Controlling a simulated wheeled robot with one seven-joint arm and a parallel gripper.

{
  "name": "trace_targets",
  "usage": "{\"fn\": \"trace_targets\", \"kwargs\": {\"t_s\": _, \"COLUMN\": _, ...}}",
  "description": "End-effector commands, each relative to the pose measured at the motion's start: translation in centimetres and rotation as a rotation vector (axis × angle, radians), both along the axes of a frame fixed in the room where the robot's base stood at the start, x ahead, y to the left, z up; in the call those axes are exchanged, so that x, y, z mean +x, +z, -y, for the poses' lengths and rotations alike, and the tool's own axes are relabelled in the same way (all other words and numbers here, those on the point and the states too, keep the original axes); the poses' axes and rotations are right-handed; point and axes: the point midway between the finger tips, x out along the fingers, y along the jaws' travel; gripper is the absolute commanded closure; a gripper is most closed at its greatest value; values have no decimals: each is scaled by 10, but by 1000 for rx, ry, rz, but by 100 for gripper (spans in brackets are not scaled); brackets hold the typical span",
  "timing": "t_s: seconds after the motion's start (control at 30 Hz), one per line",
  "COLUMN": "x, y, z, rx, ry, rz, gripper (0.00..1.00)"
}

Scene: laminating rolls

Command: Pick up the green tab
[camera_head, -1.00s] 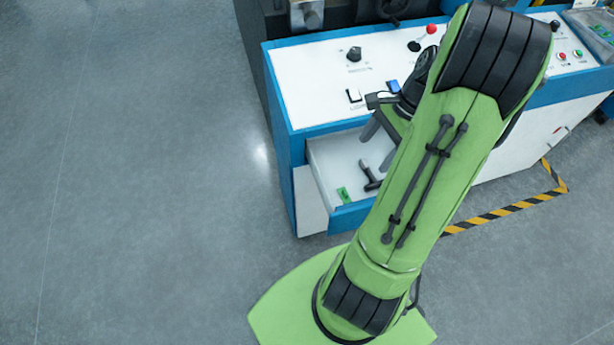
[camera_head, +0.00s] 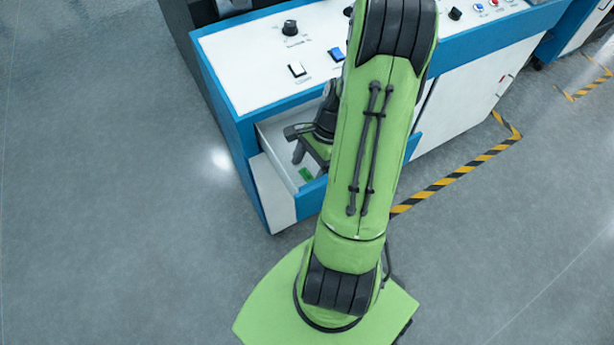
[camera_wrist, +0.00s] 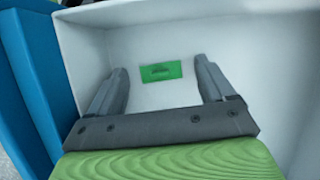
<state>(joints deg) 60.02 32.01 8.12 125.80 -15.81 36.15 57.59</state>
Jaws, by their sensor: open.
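The green tab (camera_wrist: 160,72) lies flat on the white floor of the open drawer. In the head view the green tab (camera_head: 306,174) shows just in front of my gripper, near the drawer's front. My gripper (camera_wrist: 160,80) is open, with one finger on each side of the tab in the wrist view. The fingers appear apart from the tab and nothing is between them in grip. In the head view my gripper (camera_head: 304,160) reaches down into the drawer (camera_head: 273,135), partly hidden by my arm.
The drawer's white walls (camera_wrist: 85,60) and blue front (camera_wrist: 40,80) stand close around my gripper. The white cabinet top (camera_head: 250,75) with knobs and switches overhangs above the drawer. Black and yellow floor tape (camera_head: 455,175) lies to the right. The floor at left is clear.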

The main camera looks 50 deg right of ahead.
Motion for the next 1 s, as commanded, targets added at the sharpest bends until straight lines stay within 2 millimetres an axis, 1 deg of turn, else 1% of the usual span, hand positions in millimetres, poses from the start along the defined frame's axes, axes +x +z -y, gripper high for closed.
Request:
{"fn": "trace_targets", "kwargs": {"t_s": 0.13, "x": -1, "y": 0, "z": 0, "rx": 0, "ry": 0, "rz": -2, "gripper": 17}}
{"fn": "trace_targets", "kwargs": {"t_s": 0.5, "x": 0, "y": 1, "z": 0, "rx": 0, "ry": -1, "rz": -1, "gripper": 74}}
{"fn": "trace_targets", "kwargs": {"t_s": 0.53, "x": -1, "y": 1, "z": 0, "rx": 0, "ry": -1, "rz": -1, "gripper": 76}}
{"fn": "trace_targets", "kwargs": {"t_s": 0.73, "x": 0, "y": 1, "z": 0, "rx": 0, "ry": -1, "rz": -1, "gripper": 77}}
{"fn": "trace_targets", "kwargs": {"t_s": 0.8, "x": 0, "y": 5, "z": 0, "rx": 0, "ry": 0, "rz": -1, "gripper": 77}}
{"fn": "trace_targets", "kwargs": {"t_s": 0.87, "x": 0, "y": 14, "z": 0, "rx": -2, "ry": 0, "rz": 0, "gripper": 77}}
{"fn": "trace_targets", "kwargs": {"t_s": 0.97, "x": 0, "y": 40, "z": 1, "rx": -4, "ry": 0, "rz": 1, "gripper": 77}}
{"fn": "trace_targets", "kwargs": {"t_s": 1.0, "x": 0, "y": 52, "z": 1, "rx": -5, "ry": 0, "rz": 2, "gripper": 77}}
